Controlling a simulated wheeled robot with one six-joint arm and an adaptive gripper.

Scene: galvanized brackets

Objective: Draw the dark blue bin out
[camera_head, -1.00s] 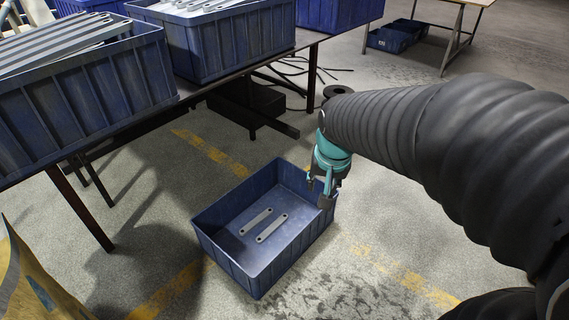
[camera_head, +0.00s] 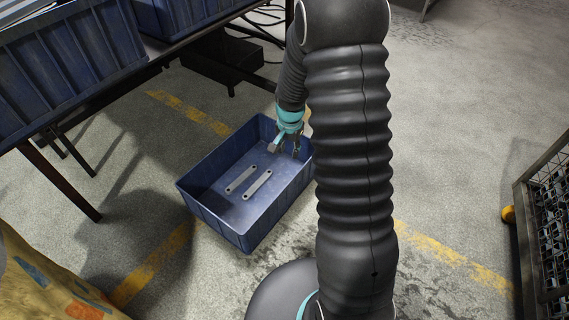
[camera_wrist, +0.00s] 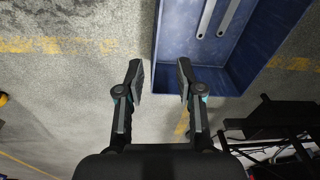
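The dark blue bin (camera_head: 214,213) is an open crate standing on the floor. Two flat grey brackets (camera_head: 241,179) (camera_head: 257,184) lie inside it. My gripper (camera_head: 285,149) is at the bin's far right short wall, pointing down. In the wrist view my gripper (camera_wrist: 160,77) is open, its fingers well apart. There the bin's wall (camera_wrist: 157,60) shows between the fingers, with one finger on the outer side and one over the inside. I cannot tell whether either finger touches the wall or how far above the rim they are.
A table with blue crates (camera_head: 70,55) stands at the left, its dark leg (camera_head: 58,180) near the bin. A black box (camera_head: 222,60) and cables lie beneath it. A wire-sided container (camera_head: 550,215) stands at the right. A yellowish sack (camera_head: 45,285) is at lower left.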

